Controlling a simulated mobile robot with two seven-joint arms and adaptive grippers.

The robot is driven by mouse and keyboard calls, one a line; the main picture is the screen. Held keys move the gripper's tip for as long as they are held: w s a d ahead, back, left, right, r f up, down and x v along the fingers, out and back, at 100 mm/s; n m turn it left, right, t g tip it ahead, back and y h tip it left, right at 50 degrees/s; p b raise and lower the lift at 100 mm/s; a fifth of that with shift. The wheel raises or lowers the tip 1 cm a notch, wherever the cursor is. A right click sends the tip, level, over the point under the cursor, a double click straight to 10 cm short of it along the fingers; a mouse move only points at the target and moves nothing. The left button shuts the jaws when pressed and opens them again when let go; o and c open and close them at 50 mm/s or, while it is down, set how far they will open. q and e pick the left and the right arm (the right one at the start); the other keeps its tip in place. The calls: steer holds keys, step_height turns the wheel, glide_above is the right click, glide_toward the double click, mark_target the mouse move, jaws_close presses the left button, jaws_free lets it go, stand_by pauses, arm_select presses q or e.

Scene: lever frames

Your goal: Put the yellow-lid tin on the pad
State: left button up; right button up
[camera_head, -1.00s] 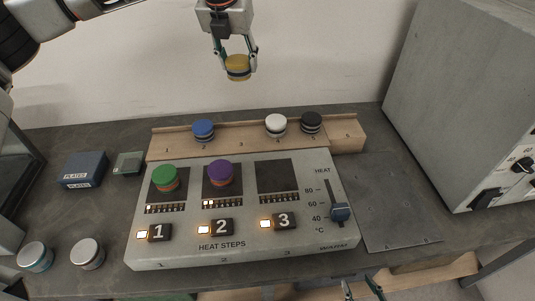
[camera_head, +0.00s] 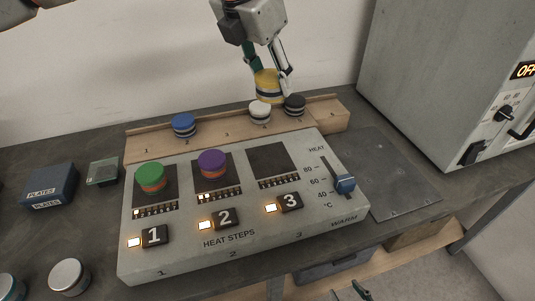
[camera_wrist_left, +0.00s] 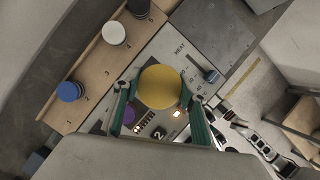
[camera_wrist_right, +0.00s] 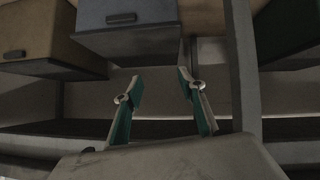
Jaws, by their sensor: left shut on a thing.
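The yellow-lid tin (camera_head: 267,88) is held in the air by my left gripper (camera_head: 269,76), which is shut on its sides. In the head view it appears just above the white-lid tin (camera_head: 260,109) and black-lid tin (camera_head: 295,103) on the rack. In the left wrist view the yellow lid (camera_wrist_left: 160,87) sits between the fingers, over the panel. The square dark pad over number 3 (camera_head: 271,161) is empty. The pads over 1 and 2 carry a green-lid tin (camera_head: 150,175) and a purple-lid tin (camera_head: 212,162). My right gripper (camera_wrist_right: 157,88) is open and empty, low before shelves.
A blue-lid tin (camera_head: 184,122) stands on the wooden rack (camera_head: 222,133). The heat slider (camera_head: 345,184) is right of pad 3. A bare dark plate (camera_head: 388,175) lies further right, beside a grey cabinet (camera_head: 430,90). PLATES box (camera_head: 50,187) is at left.

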arm_select(q)
step_height(320, 180, down, 18)
steer(key=shift+w+b, duration=0.15)
steer(key=shift+b, duration=0.8)
steer(key=shift+f, duration=0.2)
steer(key=o, duration=1.2)
steer(key=shift+c, duration=0.2)
